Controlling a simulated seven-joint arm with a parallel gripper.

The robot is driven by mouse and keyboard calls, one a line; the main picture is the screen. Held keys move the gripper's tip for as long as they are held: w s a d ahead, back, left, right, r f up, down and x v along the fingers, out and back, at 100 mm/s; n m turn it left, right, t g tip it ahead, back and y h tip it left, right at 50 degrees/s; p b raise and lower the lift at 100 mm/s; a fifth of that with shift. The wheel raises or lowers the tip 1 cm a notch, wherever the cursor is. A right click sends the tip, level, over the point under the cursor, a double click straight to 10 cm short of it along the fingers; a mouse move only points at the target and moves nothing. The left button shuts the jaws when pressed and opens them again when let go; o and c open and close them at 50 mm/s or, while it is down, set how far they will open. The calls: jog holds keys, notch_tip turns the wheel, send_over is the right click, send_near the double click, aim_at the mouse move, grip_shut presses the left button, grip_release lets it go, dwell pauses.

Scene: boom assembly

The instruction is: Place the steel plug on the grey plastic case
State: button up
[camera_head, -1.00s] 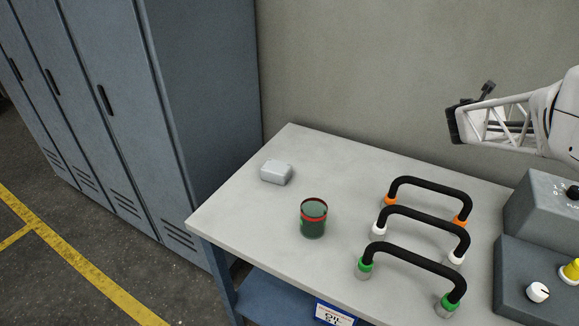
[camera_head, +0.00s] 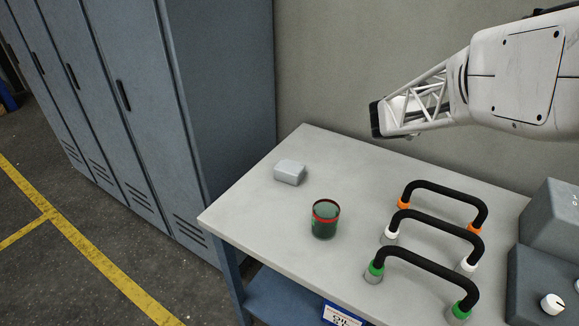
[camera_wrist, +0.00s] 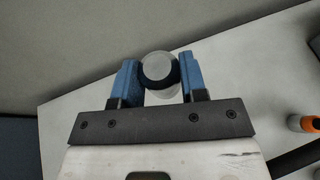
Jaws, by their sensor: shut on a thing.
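The grey plastic case (camera_head: 289,172) is a small light-grey rounded box lying on the back left of the table. My gripper (camera_head: 376,120) is above the back of the table, to the right of and higher than the case. In the wrist view its blue fingers (camera_wrist: 160,82) are shut on the steel plug (camera_wrist: 159,66), a round pale grey piece with a dark band. In the head view the plug cannot be made out, and the fingers are mostly hidden by the gripper's dark end.
A dark green cup with a red band (camera_head: 325,219) stands in front of the case. Black handles (camera_head: 430,225) with orange, white and green ends stand to the right, near grey control boxes (camera_head: 548,265). Table around the case is clear. Lockers (camera_head: 150,110) stand left.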

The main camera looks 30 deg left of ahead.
jog(key=s+a+f+m+h, duration=0.1)
jog(key=s+a+f, duration=0.1)
jog(key=s+a, duration=0.5)
jog(key=s+a+f+m+g+h, duration=0.1)
jog(key=s+a, duration=0.5)
jog(key=s, duration=0.7)
jog(key=s+a+f+m+g+h, duration=0.1)
jog(key=s+a+f+m+h, duration=0.1)
jog(key=s+a, duration=0.5)
jog(key=s, duration=0.3)
jog(key=shift+a+f+h, duration=0.3)
jog(key=shift+f+h, duration=0.1)
send_over(287, 166)
jog(key=shift+f, duration=0.75)
jog(key=shift+f, duration=1.75)
jog(key=shift+f, duration=0.1)
